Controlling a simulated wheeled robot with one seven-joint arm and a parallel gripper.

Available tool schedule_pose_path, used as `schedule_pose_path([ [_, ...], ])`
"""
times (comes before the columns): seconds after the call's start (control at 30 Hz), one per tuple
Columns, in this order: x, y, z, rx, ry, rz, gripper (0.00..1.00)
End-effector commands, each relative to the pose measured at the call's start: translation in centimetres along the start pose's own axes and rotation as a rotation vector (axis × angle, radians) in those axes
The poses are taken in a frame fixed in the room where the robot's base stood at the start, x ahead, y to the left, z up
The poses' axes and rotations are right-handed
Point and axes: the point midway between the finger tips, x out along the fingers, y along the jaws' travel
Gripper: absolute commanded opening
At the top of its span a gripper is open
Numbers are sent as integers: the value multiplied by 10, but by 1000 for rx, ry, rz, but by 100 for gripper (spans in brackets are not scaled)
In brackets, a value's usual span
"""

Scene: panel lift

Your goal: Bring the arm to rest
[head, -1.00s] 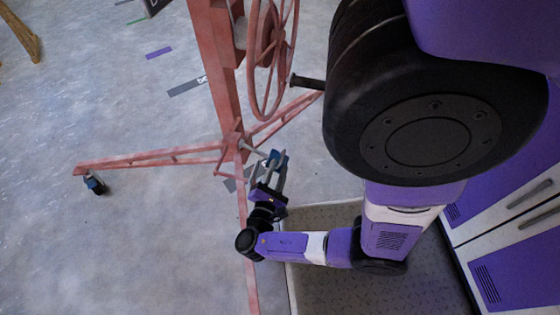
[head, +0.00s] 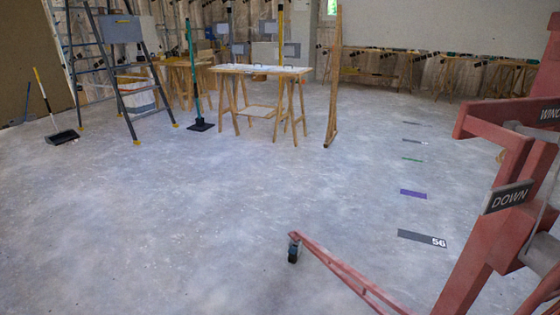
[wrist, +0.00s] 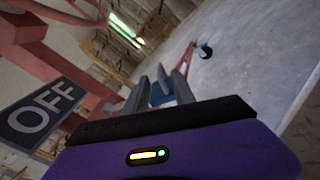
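The red panel lift (head: 478,250) stands at the right edge of the head view, cut off by the frame. It carries a "DOWN" sign (head: 508,197) and a partly cropped sign above it. One leg (head: 340,268) reaches along the floor to a dark caster (head: 293,248). My gripper (wrist: 166,76) shows only in the wrist view, its grey fingers pointing away from the camera. Something blue shows around the fingers; whether it is held or lies behind them is unclear. An "OFF" sign (wrist: 42,120) and red lift parts (wrist: 45,42) are at the left there.
Open concrete floor fills the middle of the head view. At the back stand a stepladder (head: 118,75), a trestle table (head: 260,70) and an upright wooden frame (head: 334,85). Floor markings, one reading "56" (head: 422,238), lie near the lift.

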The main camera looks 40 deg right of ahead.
Motion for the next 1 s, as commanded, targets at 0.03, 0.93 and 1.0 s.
schedule_pose_path([
  [0.03, -3, -1, 3, 0, 24, 9, 31],
  [0.93, -284, 42, 109, 991, 1815, -667, 31],
  [1.0, -293, 62, 134, 1073, 1879, -715, 31],
])
